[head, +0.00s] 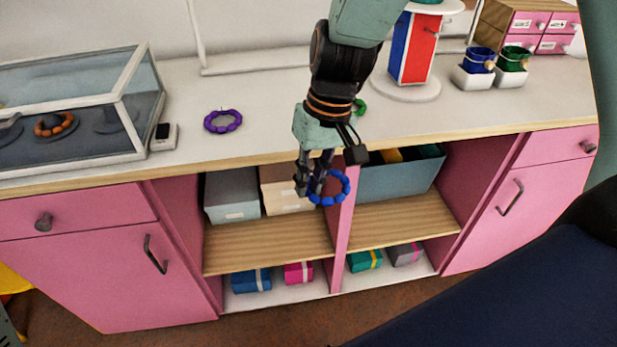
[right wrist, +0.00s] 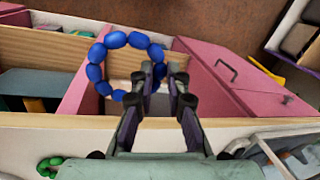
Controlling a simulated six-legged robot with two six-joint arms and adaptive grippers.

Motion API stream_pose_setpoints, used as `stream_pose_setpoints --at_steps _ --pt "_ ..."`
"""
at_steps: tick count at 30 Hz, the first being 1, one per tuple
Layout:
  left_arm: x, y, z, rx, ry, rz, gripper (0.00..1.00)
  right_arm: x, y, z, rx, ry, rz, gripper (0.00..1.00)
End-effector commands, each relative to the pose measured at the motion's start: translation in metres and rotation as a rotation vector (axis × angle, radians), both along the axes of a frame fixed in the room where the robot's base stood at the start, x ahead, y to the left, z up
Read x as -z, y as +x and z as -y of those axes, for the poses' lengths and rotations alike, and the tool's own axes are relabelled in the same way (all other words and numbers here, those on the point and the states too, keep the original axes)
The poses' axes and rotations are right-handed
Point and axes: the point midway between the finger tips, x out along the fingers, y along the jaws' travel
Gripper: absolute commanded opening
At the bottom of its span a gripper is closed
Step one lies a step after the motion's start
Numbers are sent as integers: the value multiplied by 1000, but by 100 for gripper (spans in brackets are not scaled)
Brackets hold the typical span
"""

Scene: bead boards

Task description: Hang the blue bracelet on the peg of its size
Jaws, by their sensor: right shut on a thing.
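The blue bracelet (head: 346,186) is a ring of blue beads. My right gripper (head: 314,184) is shut on its edge and holds it in the air in front of the counter's front edge. In the right wrist view the bracelet (right wrist: 96,54) hangs out to the left of the fingers (right wrist: 160,82). A purple bracelet (head: 222,128) lies on the counter. A green bracelet (head: 360,105) is partly hidden behind my right arm; it also shows in the right wrist view (right wrist: 48,168). An orange bracelet (head: 42,131) is on a dark stand inside the glass case. My left gripper is out of view.
The glass case (head: 122,98) stands at the left, with a small white device (head: 163,137) beside it. A red and blue tower (head: 420,48) and white cup holders (head: 472,80) stand at the right. Open shelves (head: 270,245) with boxes are below the counter.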

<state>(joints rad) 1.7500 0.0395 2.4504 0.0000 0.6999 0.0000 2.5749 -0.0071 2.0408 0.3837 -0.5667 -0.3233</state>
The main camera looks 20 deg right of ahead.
Motion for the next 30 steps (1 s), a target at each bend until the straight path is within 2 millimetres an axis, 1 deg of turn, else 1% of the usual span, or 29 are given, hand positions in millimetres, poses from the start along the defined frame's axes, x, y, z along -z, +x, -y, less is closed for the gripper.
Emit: stream_pose_setpoints --at_steps 1,3,8,14,18,23,26,30 --pt "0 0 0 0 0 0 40 0 0 0 0 0 0 0" --pt "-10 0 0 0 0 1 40 -6 9 9 -10 -5 37 0" --pt "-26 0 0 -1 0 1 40 -14 28 26 -33 -24 127 0" --pt "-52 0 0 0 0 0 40 -31 58 53 -63 -55 298 0" --pt "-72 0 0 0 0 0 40 -48 80 72 -80 -83 457 0" --pt "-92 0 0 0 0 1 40 -69 102 93 -84 -117 642 0" --pt "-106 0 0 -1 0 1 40 -85 114 105 -86 -137 760 0" --pt "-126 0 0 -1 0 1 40 -112 129 123 -78 -172 932 0"
